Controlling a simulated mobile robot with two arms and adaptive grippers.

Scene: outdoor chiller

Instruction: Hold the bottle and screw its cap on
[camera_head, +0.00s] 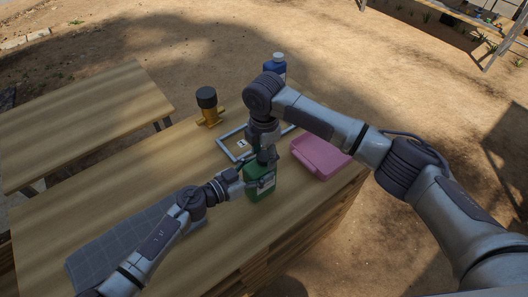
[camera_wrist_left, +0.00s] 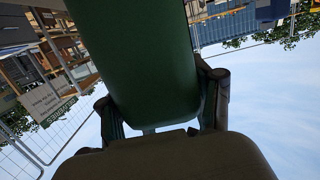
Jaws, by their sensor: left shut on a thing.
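A green bottle (camera_head: 259,184) with a pale label stands upright on the wooden table. My left gripper (camera_head: 243,183) is shut on it from the left. In the left wrist view the green bottle (camera_wrist_left: 150,60) fills the middle, between the two fingers of my left gripper (camera_wrist_left: 168,112). My right gripper (camera_head: 266,155) points down right over the bottle's top. The cap and the bottle's neck are hidden by the right gripper, so I cannot tell whether its fingers are open or shut on the cap.
A blue bottle with a white cap (camera_head: 275,65) stands behind my right arm. A brass fitting with a black top (camera_head: 207,105) stands at the back left. A pink box (camera_head: 320,157) lies to the right, a grey frame (camera_head: 228,147) behind the bottle, and a grey mat (camera_head: 120,247) at front left.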

